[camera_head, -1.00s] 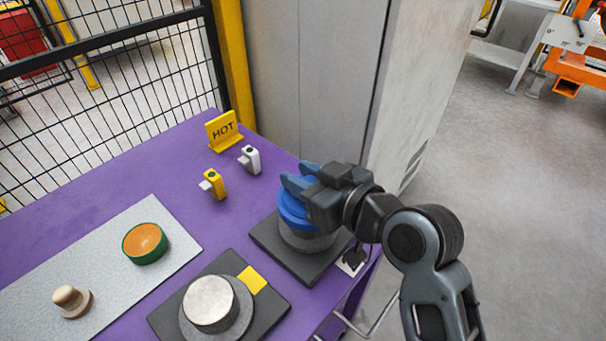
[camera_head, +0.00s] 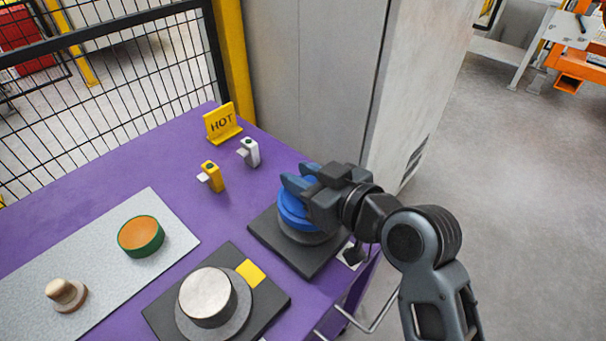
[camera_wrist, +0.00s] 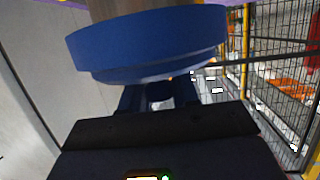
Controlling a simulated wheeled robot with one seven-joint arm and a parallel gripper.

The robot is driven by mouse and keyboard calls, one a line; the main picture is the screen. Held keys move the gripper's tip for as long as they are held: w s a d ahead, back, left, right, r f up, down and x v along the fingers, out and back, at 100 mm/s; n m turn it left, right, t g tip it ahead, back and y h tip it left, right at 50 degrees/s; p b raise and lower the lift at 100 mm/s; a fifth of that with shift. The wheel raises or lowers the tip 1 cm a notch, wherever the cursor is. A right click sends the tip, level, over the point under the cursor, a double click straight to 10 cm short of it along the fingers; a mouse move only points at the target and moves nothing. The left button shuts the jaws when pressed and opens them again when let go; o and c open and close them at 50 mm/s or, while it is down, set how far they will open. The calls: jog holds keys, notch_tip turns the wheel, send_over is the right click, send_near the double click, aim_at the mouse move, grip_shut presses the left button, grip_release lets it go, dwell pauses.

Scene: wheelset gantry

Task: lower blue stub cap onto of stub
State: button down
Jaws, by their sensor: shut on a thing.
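The blue stub cap (camera_head: 293,212) is between the fingers of my gripper (camera_head: 299,180), which is shut on it. It sits right over a grey round stub (camera_head: 308,238) on a dark square base at the table's right edge. Only a low grey band of the stub shows below the cap. In the wrist view the cap (camera_wrist: 150,42) fills the upper part, with a brownish round shape (camera_wrist: 150,9) against its far side. I cannot tell whether the cap is fully seated; its underside is hidden.
A second stub (camera_head: 208,297) with a bare pale top stands on another dark base with a yellow patch. A green-rimmed orange disc (camera_head: 141,236) and a wooden knob (camera_head: 66,294) lie on a grey mat. Yellow and white clips and a HOT sign (camera_head: 222,123) stand behind.

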jog(key=shift+f, duration=0.35)
jog(key=c, duration=0.8)
grip_release()
jog(key=shift+o, duration=0.2)
jog(key=shift+r, duration=0.1)
jog(key=v, duration=0.7)
jog(key=shift+s+d+b, duration=0.25)
jog(key=shift+d+b, duration=0.05)
jog(key=shift+b, duration=0.1)
jog(key=shift+r, duration=0.1)
